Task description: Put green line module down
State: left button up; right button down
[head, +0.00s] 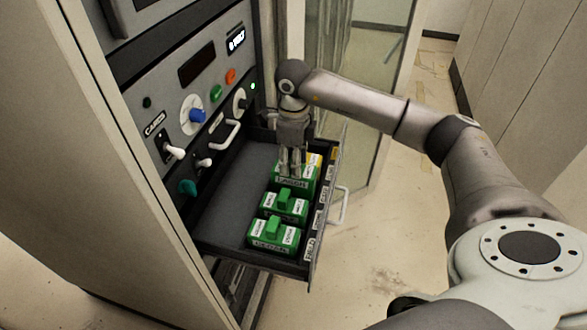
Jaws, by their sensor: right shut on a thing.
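Several green line modules with white labels are in an open dark drawer (235,195). My left gripper is not in view.
The drawer sticks out of a cabinet whose panel (190,85) carries knobs, switches and coloured buttons. A white handle (341,205) is on the drawer front. The drawer's left part is bare. A glass door (375,95) stands behind, and open floor (400,250) lies to the right.

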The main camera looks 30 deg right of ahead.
notch_tip(320, 180, down, 3)
jog(key=shift+f+p, duration=0.1)
jog(key=shift+p, duration=0.45)
jog(key=shift+f, duration=0.25)
jog(key=c, duration=0.9)
grip_release()
jog(key=shift+r, duration=0.2)
notch_tip(320, 180, up, 10)
jog(key=b, duration=0.4)
jog(key=shift+r, duration=0.2)
jog(key=shift+r+b, duration=0.3)
jog(key=shift+r, duration=0.45)
